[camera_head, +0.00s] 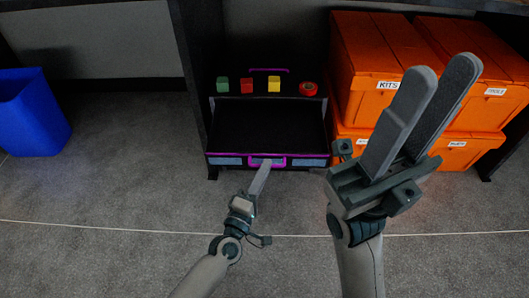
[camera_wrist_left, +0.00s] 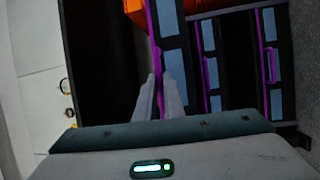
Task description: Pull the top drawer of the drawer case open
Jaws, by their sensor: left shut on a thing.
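The drawer case (camera_head: 211,117) is black with purple trim and stands on the floor in the head view. Its top drawer (camera_head: 309,162) is pulled out toward me, with a dark inside and pale blue labels on its front. In the left wrist view this drawer front (camera_wrist_left: 168,22) stands out from the other drawer fronts (camera_wrist_left: 209,65). My left gripper (camera_head: 266,164) is shut on the purple drawer handle (camera_head: 282,162); its fingers also show in the left wrist view (camera_wrist_left: 160,92), covering part of the handle. My right gripper (camera_head: 442,75) is open and empty, raised nearer the camera.
A green block (camera_head: 222,85), a red block (camera_head: 247,86), a yellow block (camera_head: 274,84) and a red roll (camera_head: 308,88) sit on the case top. Orange crates (camera_head: 370,60) are stacked at the right. A blue bin (camera_head: 32,115) stands far left. Carpet in front is clear.

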